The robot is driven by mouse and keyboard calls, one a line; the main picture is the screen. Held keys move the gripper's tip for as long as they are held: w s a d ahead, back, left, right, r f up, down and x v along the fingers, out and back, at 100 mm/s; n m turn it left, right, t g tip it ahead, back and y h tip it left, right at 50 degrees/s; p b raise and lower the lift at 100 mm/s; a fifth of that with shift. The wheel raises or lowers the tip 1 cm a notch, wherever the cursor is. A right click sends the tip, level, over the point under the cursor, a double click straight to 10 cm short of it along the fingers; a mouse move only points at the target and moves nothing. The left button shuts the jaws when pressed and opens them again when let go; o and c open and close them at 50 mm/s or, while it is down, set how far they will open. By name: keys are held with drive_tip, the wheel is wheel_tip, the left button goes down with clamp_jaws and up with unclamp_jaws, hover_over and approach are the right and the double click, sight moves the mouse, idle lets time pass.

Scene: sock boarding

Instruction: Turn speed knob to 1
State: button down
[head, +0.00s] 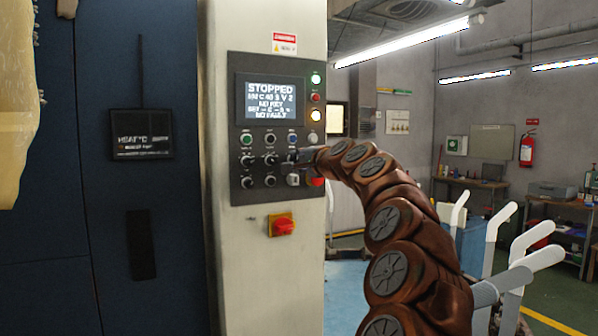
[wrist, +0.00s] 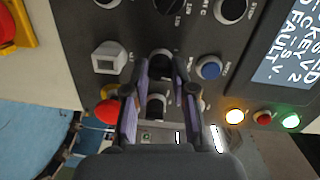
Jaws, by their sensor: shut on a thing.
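The grey control panel (head: 277,130) stands on a pale cabinet, with rows of knobs and buttons under its screen. My gripper (head: 299,156) reaches it from the right, at the middle row of knobs. In the wrist view my gripper (wrist: 161,66) has its two fingers on either side of a black round knob (wrist: 160,61), closed on it. The fingers partly hide this knob, and its label and setting cannot be read. A second black knob (wrist: 156,104) shows between the fingers, closer to the palm.
A white square button (wrist: 110,58), a blue button (wrist: 209,68) and a red button (wrist: 107,110) are close to the fingers. The screen (head: 270,99) reads STOPPED. A red and yellow switch (head: 283,225) sits below the panel. White-handled carts (head: 505,240) stand at right.

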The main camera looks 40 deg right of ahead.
drive_tip(key=n+b, duration=0.3)
drive_tip(key=n, duration=0.1)
drive_tip(key=shift+b, duration=0.3)
drive_tip(key=shift+f+n+b, duration=0.1)
drive_tip(key=shift+n+b, duration=0.2)
drive_tip(key=shift+n, duration=0.3)
drive_tip(key=shift+a+r+n+g+h+b, duration=0.1)
drive_tip(key=shift+n+g+h+b, duration=0.3)
drive_tip(key=shift+n, duration=0.65)
drive_tip(key=shift+r+n+h+b, duration=0.1)
drive_tip(key=shift+n+b, duration=0.5)
drive_tip(key=shift+n, duration=0.45)
drive_tip(key=c, duration=1)
unclamp_jaws()
drive_tip(key=shift+o, duration=0.2)
drive_tip(key=shift+s, duration=0.1)
drive_tip(key=v, duration=1.1)
drive_tip(key=shift+s, duration=0.35)
drive_tip(key=shift+a, duration=0.2)
